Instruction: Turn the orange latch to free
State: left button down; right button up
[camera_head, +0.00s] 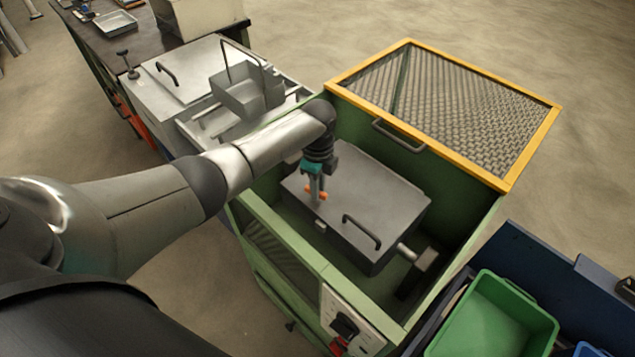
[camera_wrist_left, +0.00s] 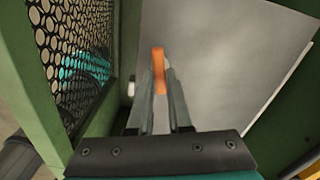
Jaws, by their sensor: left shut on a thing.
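The orange latch (camera_head: 322,196) sits on the grey lid (camera_head: 375,190) of a box inside the green cabinet, near the lid's left side. My left gripper (camera_head: 317,188) reaches down into the cabinet and is shut on the latch. In the left wrist view the latch (camera_wrist_left: 158,70) shows upright between the fingertips (camera_wrist_left: 160,88), with the grey lid behind it. The fingers partly hide the latch. My right gripper is in neither view.
The green cabinet wall (camera_head: 285,245) and its mesh panel (camera_wrist_left: 75,50) stand close beside my left gripper. A yellow-framed mesh cover (camera_head: 450,105) stands open at the back right. The lid has a black handle (camera_head: 362,232). A green bin (camera_head: 490,315) is at the lower right.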

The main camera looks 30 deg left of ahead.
pick_arm(q)
jog(key=n+p, duration=0.2)
jog(key=n, duration=0.1)
jog(key=shift+w+r+n, duration=0.1)
jog(key=shift+n, duration=0.3)
jog(key=n+p, duration=0.1)
jog(key=n, duration=0.2)
jog(key=shift+n, duration=0.3)
jog(key=n+p, duration=0.1)
jog(key=n, duration=0.2)
jog(key=shift+w+n, duration=0.1)
jog(key=shift+n, duration=0.2)
jog(key=shift+w+a+n+p, duration=0.15)
jog(key=shift+n+p, duration=0.35)
jog(key=shift+n, duration=1.4)
jog(key=c, duration=0.8)
grip_release()
jog(key=shift+c, duration=0.2)
